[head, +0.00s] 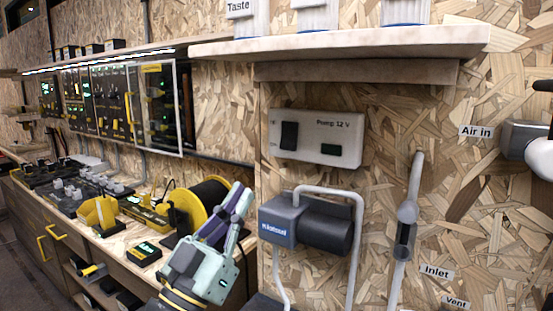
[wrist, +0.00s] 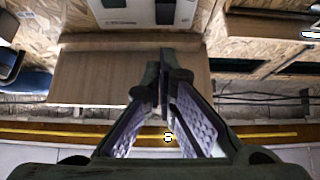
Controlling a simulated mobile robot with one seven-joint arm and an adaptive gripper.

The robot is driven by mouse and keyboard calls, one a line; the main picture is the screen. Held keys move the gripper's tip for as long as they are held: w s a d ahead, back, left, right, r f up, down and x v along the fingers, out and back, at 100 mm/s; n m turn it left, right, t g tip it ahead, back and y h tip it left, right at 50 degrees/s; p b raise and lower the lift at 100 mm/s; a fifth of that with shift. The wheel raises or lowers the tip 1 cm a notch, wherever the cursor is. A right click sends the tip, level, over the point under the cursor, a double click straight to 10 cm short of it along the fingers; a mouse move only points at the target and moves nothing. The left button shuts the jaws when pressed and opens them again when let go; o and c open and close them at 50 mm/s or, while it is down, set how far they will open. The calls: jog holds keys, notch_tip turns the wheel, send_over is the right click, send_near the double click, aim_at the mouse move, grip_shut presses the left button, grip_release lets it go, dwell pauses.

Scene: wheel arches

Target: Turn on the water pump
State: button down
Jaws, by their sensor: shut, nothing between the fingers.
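The white pump panel (head: 308,148), marked "Pump 12 V", is fixed to the chipboard wall. I cannot tell which way the rocker is set. The blue and dark grey pump (head: 318,228) is mounted below the panel with grey pipes. My gripper (head: 240,190) is shut and empty, below and left of the panel, apart from it. In the wrist view, my shut fingertips (wrist: 165,65) point toward the panel (wrist: 140,20) and switch (wrist: 165,12) at the top.
A wooden shelf (head: 340,40) with white containers juts out above the panel. A yellow reel (head: 203,203) and devices stand on the counter at left, behind my gripper. Grey pipes (head: 405,230) with a dark valve run up the wall at right. The space before the panel looks clear.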

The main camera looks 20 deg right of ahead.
aim_at(291, 133)
jog(key=shift+r, duration=0.15)
jog(key=shift+w+d+f+p+x, duration=0.2)
jog(key=shift+f+p+x, duration=0.2)
jog(key=shift+p+x, duration=1.25)
jog(key=shift+w+d+f+p+x, duration=0.3)
jog(key=shift+p+x, duration=0.5)
jog(key=shift+x, duration=1.75)
jog(key=shift+w+d+f+p+x, duration=0.1)
jog(key=shift+f+p+x, duration=0.35)
jog(key=shift+p+x, duration=1.2)
jog(key=shift+w+d+r+b, duration=0.2)
jog(key=shift+d+b, duration=0.15)
jog(key=shift+b, duration=0.25)
